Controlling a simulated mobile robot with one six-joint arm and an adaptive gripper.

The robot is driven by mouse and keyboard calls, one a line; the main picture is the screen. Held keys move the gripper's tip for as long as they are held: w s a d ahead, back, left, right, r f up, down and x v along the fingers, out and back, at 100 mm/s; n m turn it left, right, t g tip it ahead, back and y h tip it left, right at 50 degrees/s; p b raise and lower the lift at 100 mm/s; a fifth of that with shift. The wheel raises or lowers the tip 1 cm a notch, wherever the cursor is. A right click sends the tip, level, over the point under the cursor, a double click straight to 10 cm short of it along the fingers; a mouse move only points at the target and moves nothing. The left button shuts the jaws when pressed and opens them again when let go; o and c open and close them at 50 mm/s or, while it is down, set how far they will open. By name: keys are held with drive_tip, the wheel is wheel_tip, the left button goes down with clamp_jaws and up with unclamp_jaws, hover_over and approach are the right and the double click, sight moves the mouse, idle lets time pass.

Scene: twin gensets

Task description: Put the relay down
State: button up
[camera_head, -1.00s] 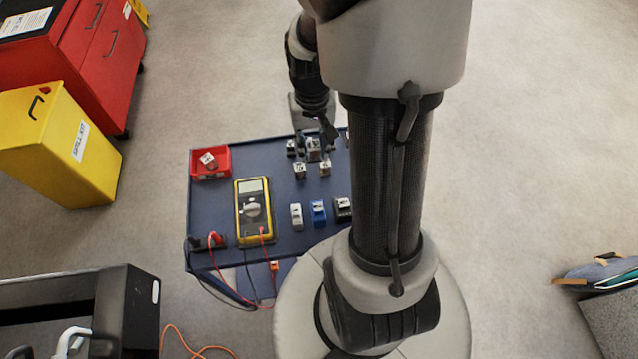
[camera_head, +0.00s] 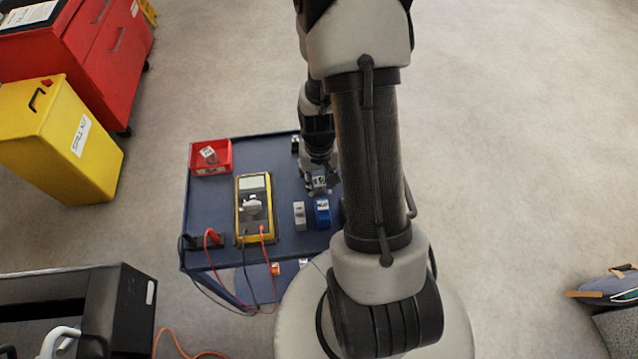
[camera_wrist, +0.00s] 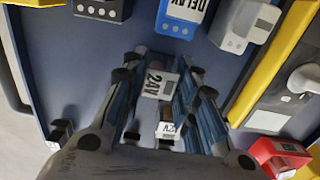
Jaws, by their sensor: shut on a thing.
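My gripper (camera_wrist: 160,82) is shut on a relay (camera_wrist: 156,86) marked 24V, which sits between its fingertips in the wrist view. In the head view my gripper (camera_head: 319,180) is over the blue trolley top (camera_head: 210,222), behind the blue delay module. I cannot tell whether the held relay touches the surface. Another small relay (camera_wrist: 168,129), marked 12V, shows farther back between the fingers in the wrist view. My arm hides much of the trolley's right side in the head view.
A blue delay module (camera_head: 322,212), a pale module (camera_head: 299,216) and a black module (camera_wrist: 102,8) stand along the near side. The yellow multimeter (camera_head: 254,209) with leads lies left of them. A red bin (camera_head: 211,157) sits at the back left corner.

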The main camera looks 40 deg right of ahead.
sight(319, 182)
drive_tip(key=shift+f, duration=0.3)
drive_tip(key=shift+f, duration=0.15)
drive_tip(key=o, duration=1.1)
drive_tip(key=shift+o, duration=0.2)
drive_tip(key=a+r+n+t+p, duration=0.15)
drive_tip(key=a+r, duration=0.25)
drive_tip(key=r, duration=0.9)
drive_tip(key=a+r+n+t+p, duration=0.1)
drive_tip(key=a+r+p, duration=0.25)
drive_tip(key=r, duration=0.95)
drive_tip(key=s+a+r+n+t, duration=0.2)
drive_tip(key=s+a+r+n, duration=0.2)
drive_tip(key=s+a+r, duration=0.5)
drive_tip(key=shift+s+a+b, duration=0.15)
drive_tip(key=shift+s+b, duration=0.3)
drive_tip(key=shift+s, duration=0.35)
